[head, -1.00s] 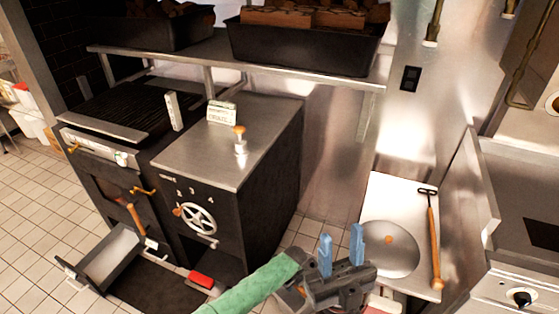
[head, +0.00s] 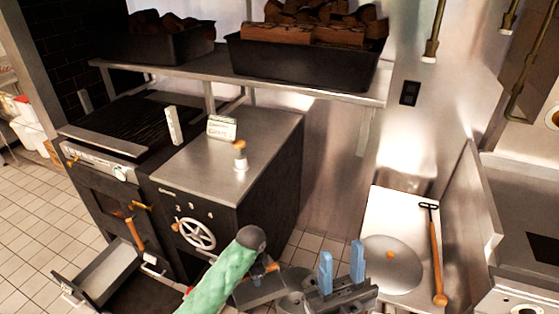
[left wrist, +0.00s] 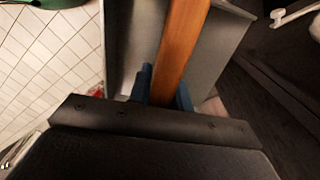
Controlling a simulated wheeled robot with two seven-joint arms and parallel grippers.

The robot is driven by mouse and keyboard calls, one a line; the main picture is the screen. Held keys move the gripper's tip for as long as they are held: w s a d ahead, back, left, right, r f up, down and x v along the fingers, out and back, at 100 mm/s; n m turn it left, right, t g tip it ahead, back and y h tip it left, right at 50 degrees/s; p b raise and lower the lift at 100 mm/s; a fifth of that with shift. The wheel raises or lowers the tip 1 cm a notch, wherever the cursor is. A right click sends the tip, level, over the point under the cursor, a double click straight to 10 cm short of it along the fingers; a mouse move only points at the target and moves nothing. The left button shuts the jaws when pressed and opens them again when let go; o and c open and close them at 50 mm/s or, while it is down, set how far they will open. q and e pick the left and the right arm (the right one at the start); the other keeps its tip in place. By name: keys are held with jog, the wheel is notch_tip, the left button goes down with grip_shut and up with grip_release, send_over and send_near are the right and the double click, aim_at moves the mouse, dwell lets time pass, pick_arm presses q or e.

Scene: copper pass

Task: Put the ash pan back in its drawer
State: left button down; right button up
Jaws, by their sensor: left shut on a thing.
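A grey, open-topped metal pan (head: 105,272) with dark sides, apparently the ash pan, is at the lower left in the head view, low in front of the black stove. A wooden handle (head: 135,235) rises beside its stove-side end. In the left wrist view, my left gripper (left wrist: 163,95) is shut on a wooden handle (left wrist: 182,40), with grey pan walls (left wrist: 225,50) around it. I cannot make out the left gripper in the head view. My right gripper (head: 342,268) is open and empty, blue fingers pointing up. I cannot tell the drawer apart from the pan.
The black stove (head: 90,190) and a steel-topped cabinet with a handwheel (head: 195,234) stand behind. My green-sleeved arm crosses the bottom middle. Tiled floor (head: 35,215) is clear on the left.

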pick_arm(q)
jog(key=s+a+r+n, duration=0.1)
jog(key=a+r+n, duration=0.5)
jog(key=r, duration=0.4)
jog(key=a+r+n, duration=0.6)
jog(key=r+n, duration=0.1)
jog(key=r, duration=0.3)
jog(key=shift+s+a+r, duration=0.25)
jog(key=shift+s+r, duration=0.1)
jog(key=shift+a+f, duration=0.1)
